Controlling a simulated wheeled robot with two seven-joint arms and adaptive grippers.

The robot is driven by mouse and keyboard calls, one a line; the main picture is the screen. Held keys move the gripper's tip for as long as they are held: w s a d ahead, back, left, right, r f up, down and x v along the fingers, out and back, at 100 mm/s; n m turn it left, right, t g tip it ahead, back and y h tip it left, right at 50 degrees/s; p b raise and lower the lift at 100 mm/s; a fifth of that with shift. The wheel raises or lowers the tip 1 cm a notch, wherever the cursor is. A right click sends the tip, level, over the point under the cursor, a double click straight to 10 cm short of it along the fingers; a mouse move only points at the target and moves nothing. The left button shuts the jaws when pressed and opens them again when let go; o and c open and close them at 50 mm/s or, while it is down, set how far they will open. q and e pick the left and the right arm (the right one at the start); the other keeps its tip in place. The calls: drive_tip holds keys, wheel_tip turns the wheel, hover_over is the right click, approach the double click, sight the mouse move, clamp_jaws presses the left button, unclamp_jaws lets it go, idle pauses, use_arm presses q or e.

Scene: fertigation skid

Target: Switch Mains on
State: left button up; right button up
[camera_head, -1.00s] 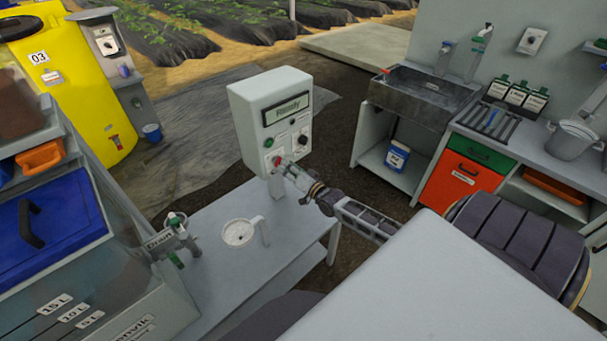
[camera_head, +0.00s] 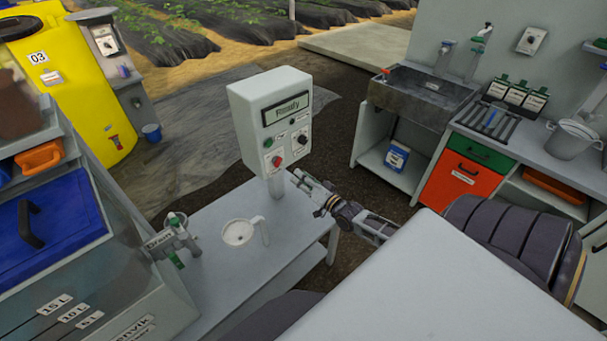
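A pale grey control box (camera_head: 270,120) stands on a post at the bench's back edge. Below are a green button (camera_head: 268,143), a red control (camera_head: 277,161) and a dark knob (camera_head: 303,140). Their small labels are too blurred to read, so I cannot tell which one is Mains. My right gripper (camera_head: 298,181) is just below and right of the box's front, apart from the red control. Its fingers are too small to show whether they are open or shut. My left gripper is out of view.
The grey bench (camera_head: 210,225) carries a white measuring cup (camera_head: 238,232). A tank with a drain valve (camera_head: 172,236) stands at the left. A sink (camera_head: 422,95) and an orange drawer (camera_head: 463,180) are at the right. The space right of the box is open.

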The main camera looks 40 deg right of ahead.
drive_tip(key=shift+s+d, duration=0.1)
drive_tip(key=shift+s, duration=0.35)
idle(0.6)
